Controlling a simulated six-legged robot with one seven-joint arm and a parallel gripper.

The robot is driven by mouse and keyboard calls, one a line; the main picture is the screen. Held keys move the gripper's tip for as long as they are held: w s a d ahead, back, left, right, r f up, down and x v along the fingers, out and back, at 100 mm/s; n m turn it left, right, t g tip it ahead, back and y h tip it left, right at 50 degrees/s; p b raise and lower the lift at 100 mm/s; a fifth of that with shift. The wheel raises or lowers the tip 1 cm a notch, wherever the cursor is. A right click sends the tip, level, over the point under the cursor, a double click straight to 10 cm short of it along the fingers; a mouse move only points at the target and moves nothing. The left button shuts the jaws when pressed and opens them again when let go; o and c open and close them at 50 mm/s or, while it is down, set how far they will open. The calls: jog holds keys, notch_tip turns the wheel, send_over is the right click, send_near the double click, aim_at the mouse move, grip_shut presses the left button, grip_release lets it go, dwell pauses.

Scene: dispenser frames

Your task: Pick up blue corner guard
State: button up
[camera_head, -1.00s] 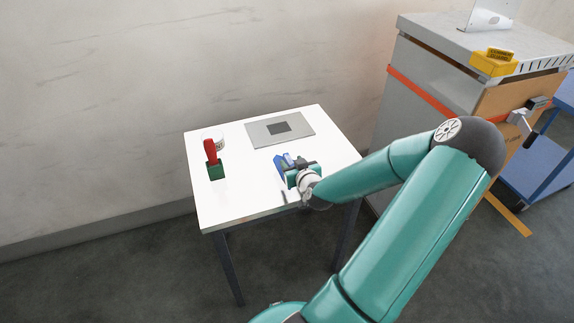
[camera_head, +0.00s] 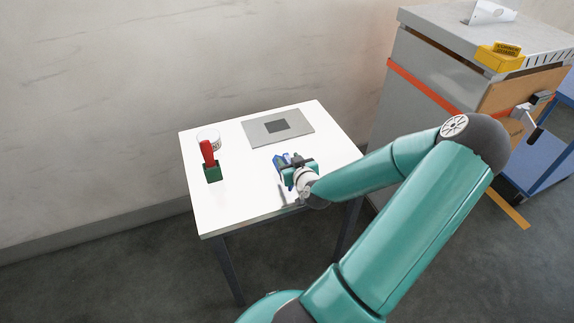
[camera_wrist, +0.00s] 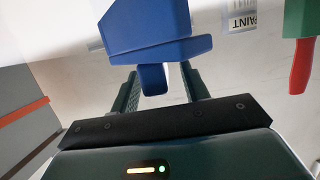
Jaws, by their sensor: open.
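The blue corner guard (camera_wrist: 148,28) fills the top middle of the wrist view, with a narrow tab pointing down between my fingers. In the head view the blue corner guard (camera_head: 282,162) lies on the white table, partly hidden behind my gripper. My gripper (camera_wrist: 158,92) is open, with one green finger on each side of the tab. It also shows in the head view (camera_head: 290,168) at the table's right-hand part. Whether the fingers touch the guard cannot be told.
The white table (camera_head: 235,205) also holds a grey plate (camera_head: 300,125), a red-handled green block (camera_head: 211,172) and a white paint cup (camera_head: 214,136). A grey cabinet (camera_head: 440,95) with a yellow bin (camera_head: 498,62) stands at the right. The table's front left is clear.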

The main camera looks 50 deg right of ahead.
jog(key=shift+w+d+f, duration=0.1)
jog(key=shift+w, duration=0.15)
jog(key=shift+s, duration=0.15)
grip_shut()
